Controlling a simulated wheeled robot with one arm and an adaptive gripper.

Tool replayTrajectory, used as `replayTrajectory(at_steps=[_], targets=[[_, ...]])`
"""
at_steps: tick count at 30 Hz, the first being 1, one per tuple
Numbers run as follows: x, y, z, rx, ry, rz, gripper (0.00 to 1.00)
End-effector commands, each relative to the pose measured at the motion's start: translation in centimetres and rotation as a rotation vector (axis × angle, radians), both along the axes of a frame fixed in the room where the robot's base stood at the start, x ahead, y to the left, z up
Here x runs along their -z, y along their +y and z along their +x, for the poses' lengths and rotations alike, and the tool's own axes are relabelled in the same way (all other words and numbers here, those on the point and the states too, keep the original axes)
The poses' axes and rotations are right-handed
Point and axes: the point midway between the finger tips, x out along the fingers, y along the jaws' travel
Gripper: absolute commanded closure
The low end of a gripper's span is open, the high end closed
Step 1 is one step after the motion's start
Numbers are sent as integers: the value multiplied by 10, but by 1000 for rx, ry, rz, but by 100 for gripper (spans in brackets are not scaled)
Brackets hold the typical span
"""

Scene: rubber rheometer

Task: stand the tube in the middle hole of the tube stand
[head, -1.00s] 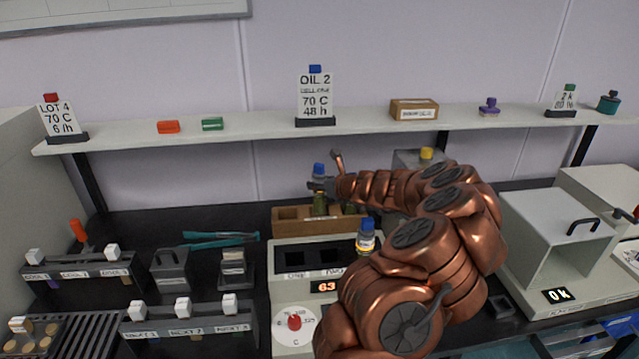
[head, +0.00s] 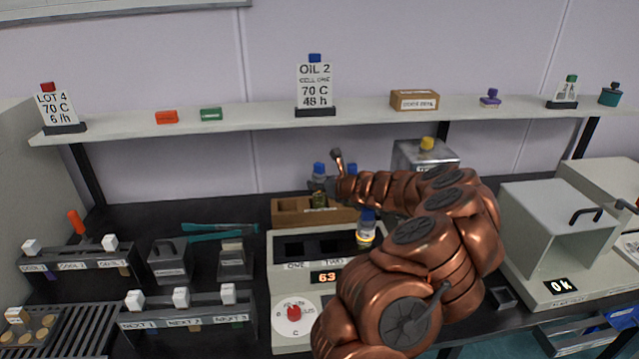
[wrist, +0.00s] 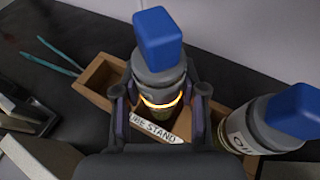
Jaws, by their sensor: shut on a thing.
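My gripper (wrist: 156,112) is shut on a tube with a blue cap (wrist: 158,38), a grey collar and a glowing orange ring. In the head view, my gripper (head: 326,186) holds this tube (head: 319,171) upright over the middle of the wooden tube stand (head: 289,208). Its olive lower part shows at the stand's top; I cannot tell how deep it sits in the hole. The stand's label (wrist: 158,132) and left end show in the wrist view. A second blue-capped tube (wrist: 262,125) stands at the right of the stand, partly behind my arm in the head view.
A third blue-capped tube (head: 366,232) with a lit ring stands in the heating block (head: 290,266) in front of the stand, close to my arm. A yellow-capped metal can (head: 424,156) stands behind my arm. Blue tongs (head: 218,231) lie left of the stand.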

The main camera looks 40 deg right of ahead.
Motion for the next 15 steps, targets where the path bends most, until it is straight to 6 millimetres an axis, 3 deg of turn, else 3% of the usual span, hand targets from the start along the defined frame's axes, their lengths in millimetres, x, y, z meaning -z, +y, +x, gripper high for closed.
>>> replayTrajectory(at_steps=[1,9,10,15], targets=[[16,3,0,-3,10,14,100],[22,5,0,-4,14,19,100],[23,5,0,-4,14,19,58],[25,5,0,-4,16,21,40]])
